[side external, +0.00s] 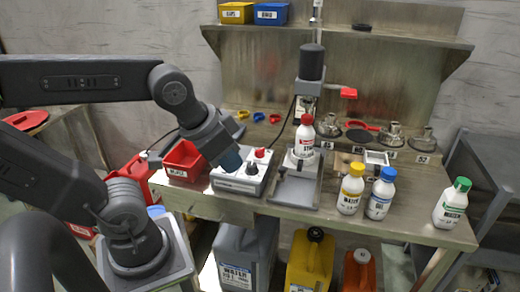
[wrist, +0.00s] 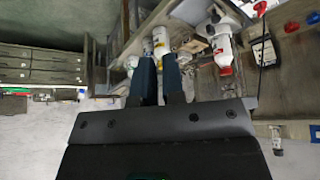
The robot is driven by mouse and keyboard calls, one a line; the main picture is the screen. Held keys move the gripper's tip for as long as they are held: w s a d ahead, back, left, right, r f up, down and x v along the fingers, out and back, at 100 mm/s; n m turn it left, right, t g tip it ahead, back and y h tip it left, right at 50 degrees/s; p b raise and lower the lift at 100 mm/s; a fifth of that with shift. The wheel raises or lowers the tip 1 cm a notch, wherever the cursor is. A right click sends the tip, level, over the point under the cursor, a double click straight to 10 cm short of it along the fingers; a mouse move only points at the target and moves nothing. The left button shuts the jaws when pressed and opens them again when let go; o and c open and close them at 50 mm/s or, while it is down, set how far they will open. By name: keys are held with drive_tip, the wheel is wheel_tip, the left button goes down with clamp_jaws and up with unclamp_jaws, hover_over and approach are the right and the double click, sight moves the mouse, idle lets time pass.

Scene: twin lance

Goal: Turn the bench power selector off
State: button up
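The bench power selector is likely the pale grey box (side external: 232,180) at the front left of the bench in the side external view. It carries a black knob (side external: 252,168) and a red knob (side external: 259,153) on top. My gripper (side external: 231,160) points down over the left part of the box, just left of the black knob; I cannot tell whether it touches anything. In the wrist view my two dark teal fingers (wrist: 159,70) stand a little apart, with nothing seen between them. Which way the selector is set is too small to tell. I cannot make out the box in the wrist view.
A red bin (side external: 184,160) sits left of the box. A press stand (side external: 294,190) with a red-capped bottle (side external: 304,138) stands close on its right. Yellow-capped (side external: 350,190), blue-capped (side external: 380,195) and green-capped (side external: 451,205) bottles stand further right. A shelf (side external: 400,37) overhangs the back.

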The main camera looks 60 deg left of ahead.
drive_tip(key=o, duration=0.5)
drive_tip(key=shift+n+g+y, duration=0.3)
drive_tip(key=shift+n+g, duration=0.1)
drive_tip(key=shift+g, duration=0.2)
drive_tip(key=w+a, duration=0.1)
drive_tip(key=w, duration=0.1)
drive_tip(key=w+a+r, duration=0.1)
drive_tip(key=w, duration=0.1)
drive_tip(key=w+a+r, duration=0.1)
drive_tip(key=w, duration=0.1)
drive_tip(key=shift+a, duration=0.2)
drive_tip(key=shift+c, duration=0.2)
drive_tip(key=shift+o, duration=0.2)
drive_tip(key=w+a+n+g, duration=0.1)
drive_tip(key=w+a+g, duration=0.1)
drive_tip(key=w+a, duration=0.5)
drive_tip(key=shift+w+a, duration=0.2)
drive_tip(key=shift+w, duration=0.35)
drive_tip(key=n+g, duration=0.1)
drive_tip(key=g, duration=0.1)
hover_over(260, 152)
drive_tip(key=w+a, duration=0.1)
wheel_tip(260, 152, down, 8)
drive_tip(key=f, duration=1.2)
drive_tip(key=shift+w+f, duration=0.2)
drive_tip(key=shift+f, duration=0.1)
drive_tip(key=shift+c, duration=0.3)
clamp_jaws()
